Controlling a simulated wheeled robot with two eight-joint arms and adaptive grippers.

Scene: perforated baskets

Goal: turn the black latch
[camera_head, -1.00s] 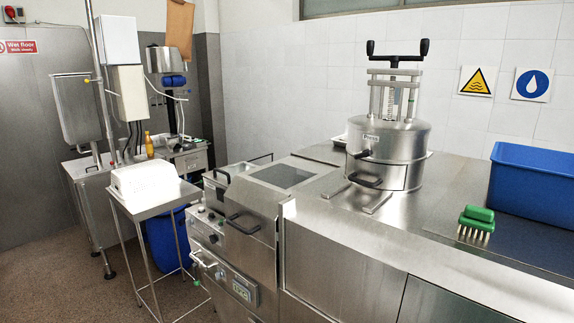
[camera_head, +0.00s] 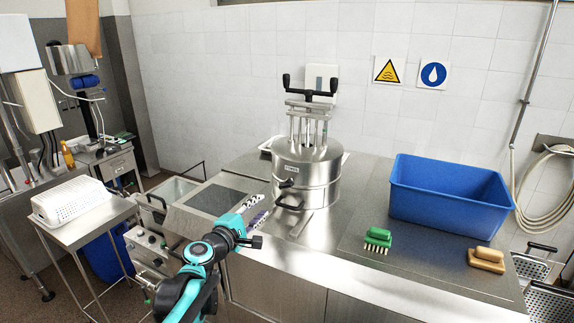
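A round steel press (camera_head: 306,170) stands on the steel counter, with a black T-shaped handle (camera_head: 310,90) on top. Two black fittings stick out of its front left side: a small upper one (camera_head: 287,183) and a longer lower one (camera_head: 289,205). I cannot tell which of them is the black latch. My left gripper (camera_head: 265,205) is just left of the lower fitting, pointing toward the press. Its two pale fingers look apart, with nothing seen between them. I cannot tell whether it touches the press. My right gripper is not in view.
A blue bin (camera_head: 450,193) stands on the counter to the right, with a green brush (camera_head: 378,240) and a tan brush (camera_head: 487,258) in front. A white perforated basket (camera_head: 70,200) sits on a side stand at left. The counter's middle is clear.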

